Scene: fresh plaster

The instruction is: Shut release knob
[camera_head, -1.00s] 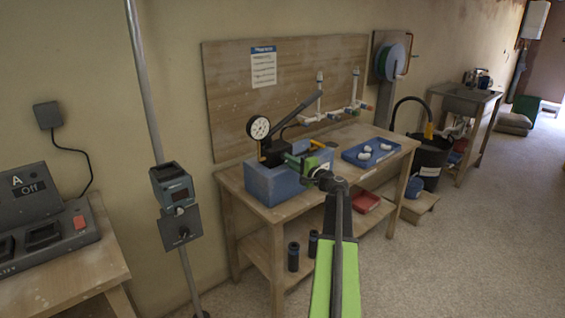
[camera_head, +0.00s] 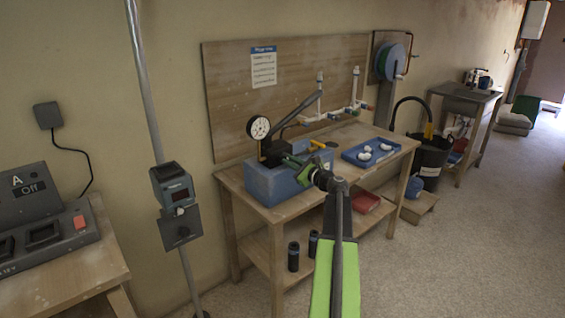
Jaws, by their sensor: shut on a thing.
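The test pump is a blue tank (camera_head: 272,186) on the wooden bench, with a round white gauge (camera_head: 258,127), a black pump block (camera_head: 272,152) and a long grey lever (camera_head: 306,112) slanting up to the right. My gripper (camera_head: 303,171) has green jaws and reaches in over the tank's right end, beside the block. Its jaws are shut on the release knob. The knob itself is mostly hidden by the jaws and too small to make out.
A yellow handle (camera_head: 322,144) lies just behind my gripper. A blue tray (camera_head: 370,152) with white fittings stands to the right. White pipes (camera_head: 355,90) rise by the backboard (camera_head: 290,85). A grey post (camera_head: 150,90) with a meter stands at left.

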